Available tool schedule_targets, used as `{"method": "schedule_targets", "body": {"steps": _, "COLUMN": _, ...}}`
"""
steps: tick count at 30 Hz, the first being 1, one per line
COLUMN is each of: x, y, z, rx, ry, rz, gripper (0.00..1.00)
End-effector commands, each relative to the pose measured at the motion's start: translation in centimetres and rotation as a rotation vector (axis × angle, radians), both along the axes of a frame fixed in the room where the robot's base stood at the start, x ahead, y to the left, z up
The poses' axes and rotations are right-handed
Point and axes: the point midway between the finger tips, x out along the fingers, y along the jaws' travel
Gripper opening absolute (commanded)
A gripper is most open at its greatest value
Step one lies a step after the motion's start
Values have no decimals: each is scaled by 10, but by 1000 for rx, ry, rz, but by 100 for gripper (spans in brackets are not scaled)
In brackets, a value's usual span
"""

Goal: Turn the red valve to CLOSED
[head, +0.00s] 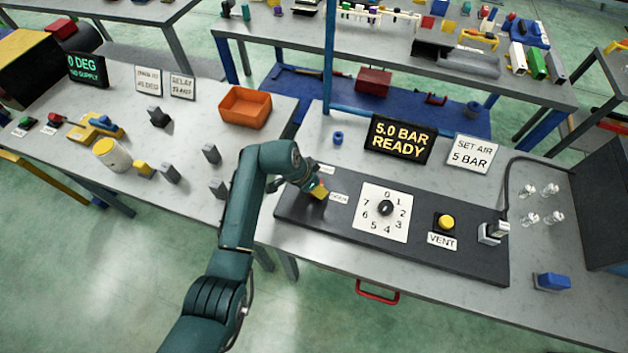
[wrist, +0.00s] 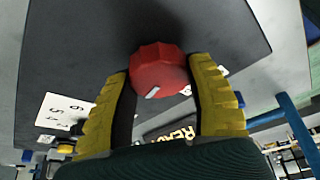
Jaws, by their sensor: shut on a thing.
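The red valve (wrist: 158,66) is a faceted knob on the dark panel, between my two yellow fingers in the wrist view. A short white mark shows on its rim, on the side toward my palm. My gripper (head: 318,191) is shut on the valve at the left end of the panel. In the head view, only a bit of red shows at the fingers, with the rest hidden by the gripper. Two small white labels (head: 338,198) lie beside the valve, too small to read surely.
The dark panel (head: 455,264) also carries a white numbered dial (head: 370,224), a yellow VENT button (head: 446,222) and a grey fitting (head: 492,233). A display (head: 400,139) reads "5.0 BAR READY". A sign (head: 471,153) reads "SET AIR 5 BAR". A blue block (head: 552,281) sits front right.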

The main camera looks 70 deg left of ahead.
Motion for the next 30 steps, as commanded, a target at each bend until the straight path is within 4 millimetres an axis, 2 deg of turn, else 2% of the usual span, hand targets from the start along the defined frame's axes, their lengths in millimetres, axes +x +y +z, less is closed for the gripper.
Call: {"method": "schedule_targets", "body": {"steps": 30, "x": -1, "y": -2, "z": -4, "rx": 0, "ry": 7, "rz": 952, "gripper": 19}}
